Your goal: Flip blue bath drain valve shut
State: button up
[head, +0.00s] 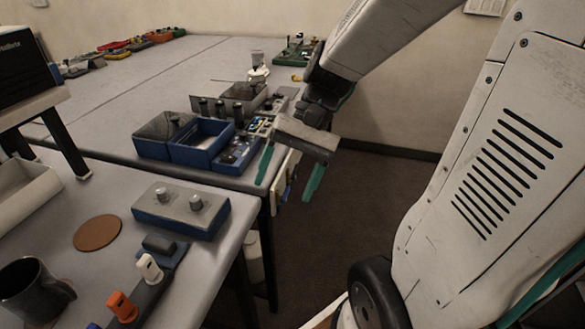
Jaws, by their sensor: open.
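A blue open-topped bin (203,163), which may be the bath, stands near the right corner of the far table. I cannot make out a drain valve for certain. Small pale and blue parts (281,188) show at the table's right edge, between and behind my fingers, too small to identify. My gripper (290,172) hangs from the upper right with its two teal fingers pointing down, spread apart with nothing held between them. It is in front of the table's right corner, and its body hides part of what lies behind.
A lidded blue box (162,138) and a small blue unit (238,153) flank the bin. A blue-and-grey box with two knobs (181,211), a brown disc (97,233) and a dark mug (33,290) are on the near table. Dark floor (360,200) is clear right of the tables.

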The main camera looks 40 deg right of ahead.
jog(key=w+d+f+m+t+y, duration=0.2)
jog(key=w+d+f+m+y, duration=0.25)
jog(key=w, duration=0.25)
jog(key=m+t, duration=1.4)
jog(key=m, duration=0.1)
send_near(295, 172)
jog(key=x, duration=0.7)
jog(key=shift+w+h, duration=0.45)
jog(key=shift+w, duration=0.05)
jog(key=shift+f, duration=0.1)
